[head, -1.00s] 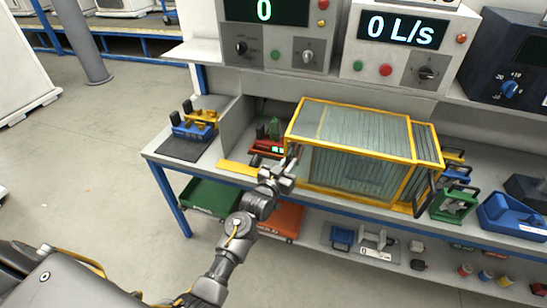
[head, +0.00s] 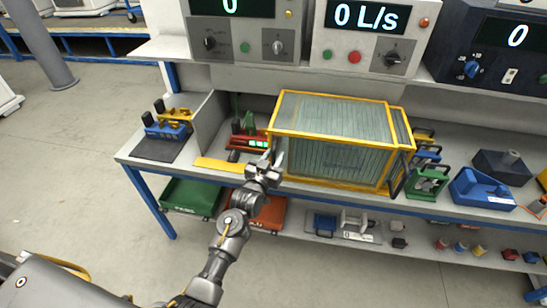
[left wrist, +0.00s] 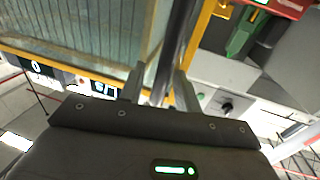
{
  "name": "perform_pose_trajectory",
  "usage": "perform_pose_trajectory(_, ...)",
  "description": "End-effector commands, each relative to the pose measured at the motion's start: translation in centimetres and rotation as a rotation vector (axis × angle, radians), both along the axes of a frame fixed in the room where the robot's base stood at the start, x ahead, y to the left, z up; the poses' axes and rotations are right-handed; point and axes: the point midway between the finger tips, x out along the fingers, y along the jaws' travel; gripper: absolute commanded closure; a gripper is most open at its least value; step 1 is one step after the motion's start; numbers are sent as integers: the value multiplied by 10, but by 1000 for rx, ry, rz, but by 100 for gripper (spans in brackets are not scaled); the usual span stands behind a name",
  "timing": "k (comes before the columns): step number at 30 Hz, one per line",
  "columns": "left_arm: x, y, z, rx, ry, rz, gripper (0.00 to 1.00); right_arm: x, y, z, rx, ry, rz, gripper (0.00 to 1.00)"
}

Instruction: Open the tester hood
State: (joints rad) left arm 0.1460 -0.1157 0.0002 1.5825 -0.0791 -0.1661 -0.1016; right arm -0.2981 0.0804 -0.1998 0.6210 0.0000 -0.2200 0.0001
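The tester hood (head: 335,158), a box with a yellow frame and clear ribbed panels, sits down on the bench. It also shows in the left wrist view (left wrist: 85,30). My left gripper (head: 271,160) is at the hood's left front corner. In the left wrist view its two fingers (left wrist: 161,88) stand apart, with a dark round bar (left wrist: 176,45), which looks like the hood's handle, running between them. A gap shows beside the bar, so I see no firm grip. A similar dark handle (head: 398,180) is at the hood's right side. My right gripper is out of view.
A red device with a green display (head: 248,142) stands close left of the hood. A yellow strip (head: 218,165) lies on the bench front. A green fixture (head: 428,181) and a blue one (head: 482,189) stand to the right. Instrument panels (head: 370,35) overhang behind.

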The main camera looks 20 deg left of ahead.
Motion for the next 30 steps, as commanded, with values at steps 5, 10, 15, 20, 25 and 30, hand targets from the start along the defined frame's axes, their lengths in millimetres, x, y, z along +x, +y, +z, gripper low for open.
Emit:
perform_pose_trajectory(5, -4, 1, -1, 0, 0, 0, 67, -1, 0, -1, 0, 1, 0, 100)
perform_pose_trajectory(10, -28, 3, -4, 0, 2, 0, 67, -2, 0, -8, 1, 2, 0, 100)
perform_pose_trajectory(15, -63, 6, -4, 0, 1, 0, 67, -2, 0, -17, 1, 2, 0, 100)
perform_pose_trajectory(20, -90, 9, -3, 1, 1, 0, 67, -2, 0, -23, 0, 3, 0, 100)
perform_pose_trajectory(25, -105, 10, -1, 1, 0, 0, 67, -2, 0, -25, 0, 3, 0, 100)
perform_pose_trajectory(30, -108, 10, 0, 0, 0, 0, 67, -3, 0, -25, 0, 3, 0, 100)
